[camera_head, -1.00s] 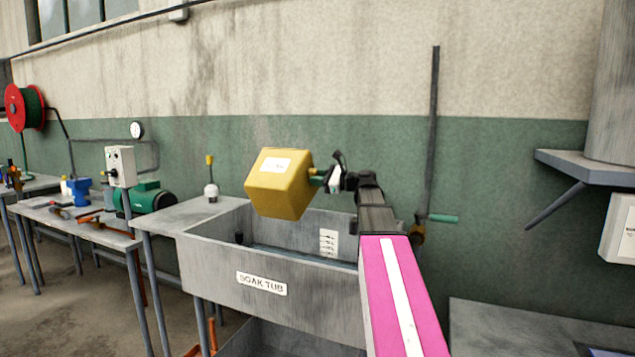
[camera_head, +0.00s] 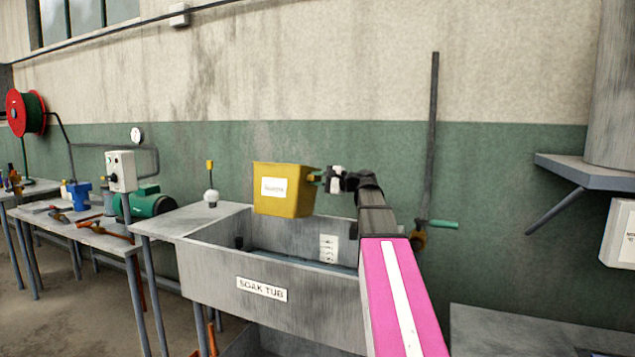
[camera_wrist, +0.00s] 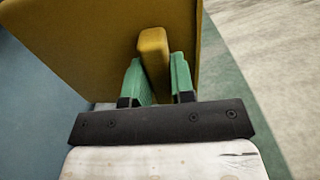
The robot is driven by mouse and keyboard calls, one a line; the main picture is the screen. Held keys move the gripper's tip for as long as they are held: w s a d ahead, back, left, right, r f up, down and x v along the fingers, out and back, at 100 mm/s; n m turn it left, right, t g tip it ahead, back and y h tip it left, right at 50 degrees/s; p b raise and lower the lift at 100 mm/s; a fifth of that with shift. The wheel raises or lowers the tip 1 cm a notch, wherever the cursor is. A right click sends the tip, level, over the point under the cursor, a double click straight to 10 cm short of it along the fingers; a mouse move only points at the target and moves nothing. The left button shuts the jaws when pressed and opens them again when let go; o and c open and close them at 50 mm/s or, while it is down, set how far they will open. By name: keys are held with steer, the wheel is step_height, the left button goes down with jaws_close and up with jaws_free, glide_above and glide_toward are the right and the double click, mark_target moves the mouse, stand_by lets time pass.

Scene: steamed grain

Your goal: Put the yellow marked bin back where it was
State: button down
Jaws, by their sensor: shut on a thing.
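The yellow bin (camera_head: 284,202), with a white label on its front, hangs in the air above the grey soak tub (camera_head: 215,270). It is nearly upright in the head view. My gripper (camera_head: 318,177) is at the bin's right side. In the wrist view my gripper's green fingers (camera_wrist: 157,80) are shut on a yellow tab (camera_wrist: 153,55) on the wall of the bin (camera_wrist: 85,40). The label's writing is too small to read, and the bin's inside is hidden.
A grey ledge (camera_head: 190,220) with a small white-based, yellow-topped thing (camera_head: 210,190) is left of the tub. A workbench (camera_head: 95,238) with tools and a green motor (camera_head: 148,203) stands further left. A vertical pipe (camera_head: 429,140) with a green-handled valve is on the wall.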

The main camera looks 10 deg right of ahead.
steer(key=shift+r+n, duration=0.3)
steer(key=shift+n, duration=1)
steer(key=shift+f, duration=0.1)
